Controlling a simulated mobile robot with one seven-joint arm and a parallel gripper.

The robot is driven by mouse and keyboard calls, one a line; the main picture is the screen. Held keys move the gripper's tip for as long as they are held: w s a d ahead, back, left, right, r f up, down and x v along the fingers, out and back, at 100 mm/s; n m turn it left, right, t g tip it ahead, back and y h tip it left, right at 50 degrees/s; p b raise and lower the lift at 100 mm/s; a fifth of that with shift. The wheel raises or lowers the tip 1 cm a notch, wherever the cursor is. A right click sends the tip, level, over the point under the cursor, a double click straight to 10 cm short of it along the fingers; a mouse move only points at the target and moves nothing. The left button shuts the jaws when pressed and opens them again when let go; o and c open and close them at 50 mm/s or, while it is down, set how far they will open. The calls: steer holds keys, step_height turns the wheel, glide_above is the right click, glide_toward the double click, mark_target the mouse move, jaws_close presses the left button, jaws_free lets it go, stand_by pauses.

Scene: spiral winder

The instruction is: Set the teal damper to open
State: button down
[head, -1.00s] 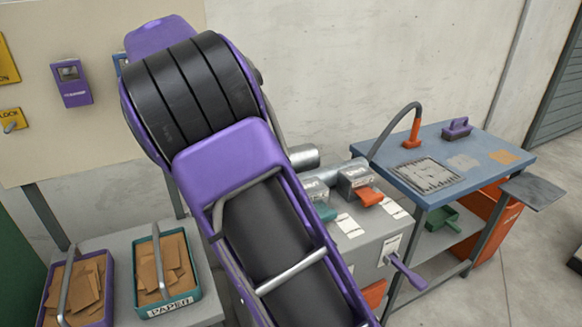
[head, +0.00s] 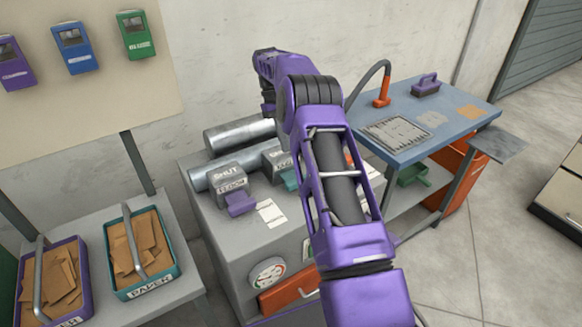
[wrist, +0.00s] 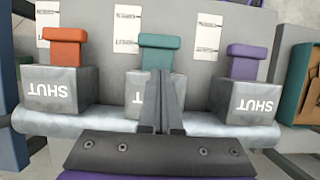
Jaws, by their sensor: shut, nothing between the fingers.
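The teal damper shows in the wrist view as a teal lever (wrist: 160,50) on a grey box (wrist: 140,92), between an orange and a purple damper. The box's label is mostly covered by my fingers, with one letter showing. In the head view its teal lever (head: 290,180) is partly hidden behind my arm. My gripper (wrist: 161,76) is shut and empty, its fingers overlapping the teal damper's box just short of the lever in the wrist view. I cannot tell whether they touch it.
The orange damper (wrist: 62,75) and purple damper (wrist: 246,85) flank it closely, both labelled SHUT. A silver pipe (head: 240,131) runs behind. A gauge (head: 267,273) is on the cabinet front. A blue-topped bench (head: 455,105) stands right; paper trays stand left.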

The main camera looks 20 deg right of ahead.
mark_target(293, 178)
steer(key=x, duration=0.7)
steer(key=shift+s+f, duration=0.1)
steer(key=shift+f, duration=0.3)
